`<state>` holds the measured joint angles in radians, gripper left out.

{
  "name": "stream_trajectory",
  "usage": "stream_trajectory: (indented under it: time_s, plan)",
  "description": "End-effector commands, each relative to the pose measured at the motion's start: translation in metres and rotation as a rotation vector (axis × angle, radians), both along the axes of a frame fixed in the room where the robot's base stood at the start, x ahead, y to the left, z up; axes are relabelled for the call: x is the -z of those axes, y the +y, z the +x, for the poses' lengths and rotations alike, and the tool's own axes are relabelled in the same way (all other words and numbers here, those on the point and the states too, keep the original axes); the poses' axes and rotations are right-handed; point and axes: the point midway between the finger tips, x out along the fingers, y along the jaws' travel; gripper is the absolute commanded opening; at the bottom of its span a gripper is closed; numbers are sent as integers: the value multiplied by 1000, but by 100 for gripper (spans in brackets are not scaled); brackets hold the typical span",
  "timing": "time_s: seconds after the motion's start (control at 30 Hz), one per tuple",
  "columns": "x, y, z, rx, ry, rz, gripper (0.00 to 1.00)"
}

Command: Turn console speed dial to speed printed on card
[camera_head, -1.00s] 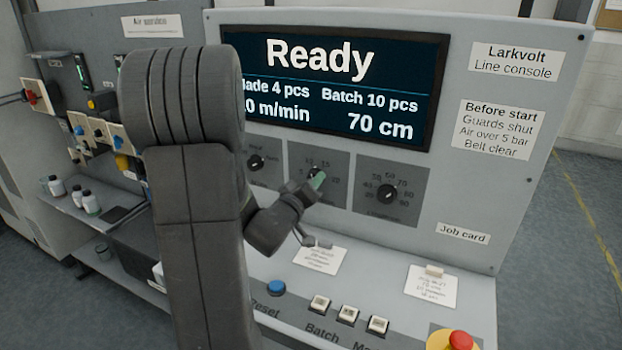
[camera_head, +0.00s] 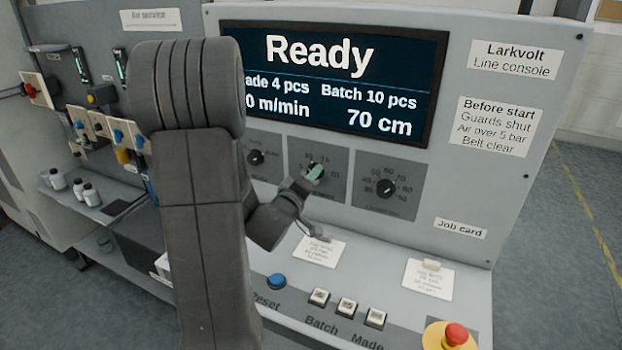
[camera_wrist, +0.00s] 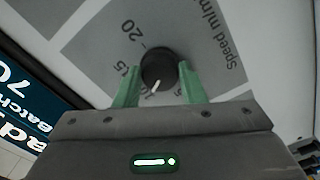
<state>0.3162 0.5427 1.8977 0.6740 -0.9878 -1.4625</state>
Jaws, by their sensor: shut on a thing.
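The speed dial (camera_wrist: 158,68) is a round black knob with a white pointer line on a grey panel marked "Speed m/min". My gripper (camera_wrist: 160,85) has its green fingertips on either side of the knob and is shut on it. In the wrist view the pointer slants down toward the gripper body, and part of the scale is hidden. In the head view my gripper (camera_head: 315,173) covers part of this dial. A white job card (camera_head: 427,282) is clipped below the "Job card" label; its print is too small to read. The screen (camera_head: 400,75) reads "Ready"; its m/min figure is partly hidden by my arm.
A length dial (camera_head: 387,188) is to the right and another dial (camera_head: 256,158) to the left. A second card (camera_head: 318,251), a blue Reset button (camera_head: 277,281), several white keys (camera_head: 347,306) and a red stop button (camera_head: 456,333) are on the lower desk.

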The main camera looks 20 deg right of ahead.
Motion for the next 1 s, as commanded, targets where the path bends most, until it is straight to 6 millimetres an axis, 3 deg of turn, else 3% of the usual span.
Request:
stream_trajectory:
  time_s: [0.07, 0.1, 0.2, 0.57, 0.73, 1.0]
  plan:
    - [0, 0, 0, 0, 1, 1, 14]
    - [0, 0, 0, 0, 1, 1, 40]
    - [0, 0, 0, 0, 1, 1, 58]
    - [1, 4, -3, -1, -1, 1, 58]
    - [1, 24, -19, -3, -2, 1, 58]
    - [0, 73, -60, -6, -2, 0, 58]
